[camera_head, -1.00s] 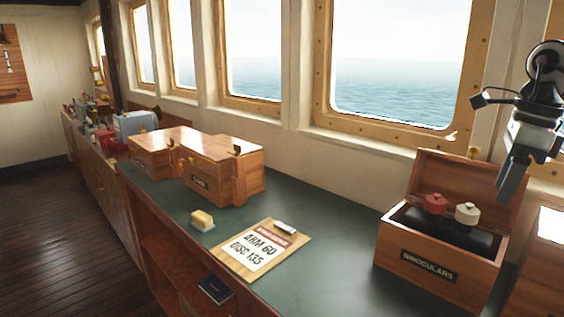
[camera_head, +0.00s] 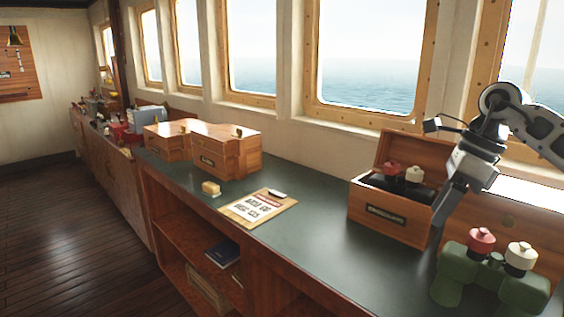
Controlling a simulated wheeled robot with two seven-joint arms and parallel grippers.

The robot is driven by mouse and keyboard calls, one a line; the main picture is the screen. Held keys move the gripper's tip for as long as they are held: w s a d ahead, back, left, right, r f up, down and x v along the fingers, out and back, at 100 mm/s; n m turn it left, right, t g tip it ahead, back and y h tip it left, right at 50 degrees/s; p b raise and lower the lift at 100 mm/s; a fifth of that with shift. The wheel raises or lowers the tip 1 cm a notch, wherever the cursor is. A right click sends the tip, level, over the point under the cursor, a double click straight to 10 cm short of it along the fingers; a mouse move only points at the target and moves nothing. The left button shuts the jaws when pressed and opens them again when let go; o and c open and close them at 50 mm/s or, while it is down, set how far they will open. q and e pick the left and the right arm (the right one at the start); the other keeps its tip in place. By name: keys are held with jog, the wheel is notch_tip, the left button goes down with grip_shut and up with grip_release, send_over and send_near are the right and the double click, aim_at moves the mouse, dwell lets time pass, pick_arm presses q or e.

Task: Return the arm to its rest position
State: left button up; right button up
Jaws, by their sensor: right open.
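My right arm comes in from the right edge. Its gripper (camera_head: 447,205) is open and empty, pointing down in front of the right side of the open wooden binoculars box (camera_head: 388,212). Whether it touches the box I cannot tell. Dark binoculars with one red and one cream eyepiece (camera_head: 403,174) sit in the box. Green binoculars (camera_head: 492,272) with a red and a cream eyepiece stand at the lower right, below and right of the gripper. My left gripper is not in view.
A clipboard (camera_head: 258,208) and a small yellowish block (camera_head: 211,188) lie on the dark green counter (camera_head: 320,240). A closed wooden case (camera_head: 225,152) stands behind them. Windows line the wall. A shelf below holds a blue book (camera_head: 222,253). The counter's middle is clear.

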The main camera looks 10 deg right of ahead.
jog(key=s+a+f+m+t+y, duration=0.1)
jog(key=s+a+f+m+y, duration=0.25)
jog(key=a, duration=0.65)
jog(key=a+f+m+t+y, duration=0.2)
jog(key=a+f+m+y, duration=0.15)
jog(key=a+y, duration=0.5)
jog(key=s+a+f+m+t+y, duration=0.1)
jog(key=s+a+f+m+y, duration=0.2)
jog(key=a, duration=0.8)
jog(key=s+d+f+m+t+h, duration=0.1)
jog(key=d+f+m+t+h, duration=0.2)
jog(key=f+m+t+h, duration=0.7)
jog(key=s+d+f+m+t+h, duration=0.1)
jog(key=d+f+m, duration=0.3)
jog(key=m, duration=1.2)
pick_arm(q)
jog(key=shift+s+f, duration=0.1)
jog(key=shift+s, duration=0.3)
pick_arm(e)
jog(key=s+d+f+m+g+h, duration=0.2)
jog(key=s+f+m+g, duration=0.1)
jog(key=s+f, duration=0.3)
jog(key=s+d+f+m+g+h, duration=0.2)
jog(key=s+f+m, duration=0.3)
jog(key=s+f, duration=0.1)
jog(key=shift+s+f+g+h, duration=0.4)
jog(key=shift+s, duration=0.3)
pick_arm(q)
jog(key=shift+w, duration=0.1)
